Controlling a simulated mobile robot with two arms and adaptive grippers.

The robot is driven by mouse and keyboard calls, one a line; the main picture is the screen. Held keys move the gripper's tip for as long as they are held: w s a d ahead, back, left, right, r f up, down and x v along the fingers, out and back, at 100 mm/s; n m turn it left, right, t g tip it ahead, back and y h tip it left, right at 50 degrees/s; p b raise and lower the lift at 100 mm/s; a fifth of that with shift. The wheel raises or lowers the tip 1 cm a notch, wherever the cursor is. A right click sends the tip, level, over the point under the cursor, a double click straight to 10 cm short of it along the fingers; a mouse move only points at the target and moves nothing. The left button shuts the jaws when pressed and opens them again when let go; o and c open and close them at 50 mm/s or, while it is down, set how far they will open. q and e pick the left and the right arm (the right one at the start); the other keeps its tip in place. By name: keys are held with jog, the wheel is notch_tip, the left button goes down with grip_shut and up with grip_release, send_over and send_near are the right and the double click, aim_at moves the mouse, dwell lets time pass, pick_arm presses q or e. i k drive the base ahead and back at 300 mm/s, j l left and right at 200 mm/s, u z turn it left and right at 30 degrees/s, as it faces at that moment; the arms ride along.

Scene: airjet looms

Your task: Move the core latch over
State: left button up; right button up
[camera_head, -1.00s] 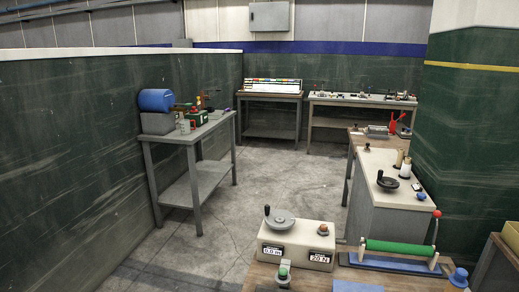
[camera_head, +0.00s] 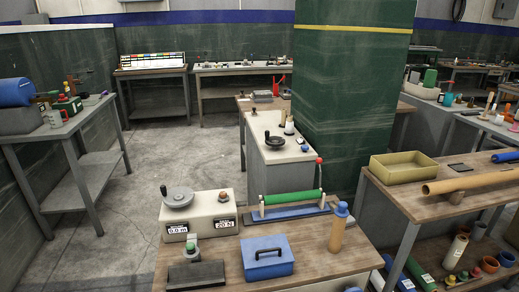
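A green roller (camera_head: 285,205) lies across a stand with a blue base (camera_head: 292,212) on the near wooden table. A lever with a red ball knob (camera_head: 319,160) stands upright at the stand's right end. It may be the core latch, but I cannot tell for sure; no part is labelled so. Neither of my grippers is in view.
The near table (camera_head: 345,255) also bears a cream box with a handwheel (camera_head: 178,196), a blue case (camera_head: 267,259), a dark block (camera_head: 196,275) and a blue-capped bottle (camera_head: 338,230). A shelf table with a yellow tray (camera_head: 404,167) stands right. Open floor (camera_head: 160,160) lies left.

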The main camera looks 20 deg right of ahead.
aim_at(319, 160)
jog(key=i+j+z, duration=0.1)
jog(key=z, duration=1.05)
jog(key=j+z, duration=0.2)
jog(key=j, duration=0.25)
jog(key=j+z, duration=0.25)
jog(key=j, duration=0.25)
jog(key=j+z, duration=0.2)
jog(key=j, duration=0.3)
jog(key=j+z, duration=0.2)
jog(key=j, duration=0.25)
jog(key=k+j+z, duration=0.25)
jog(key=j, duration=0.2)
jog(key=j+z, duration=0.2)
jog(key=j, duration=0.25)
jog(key=k+j, duration=0.1)
jog(key=j, duration=0.45)
jog(key=k+u, duration=0.05)
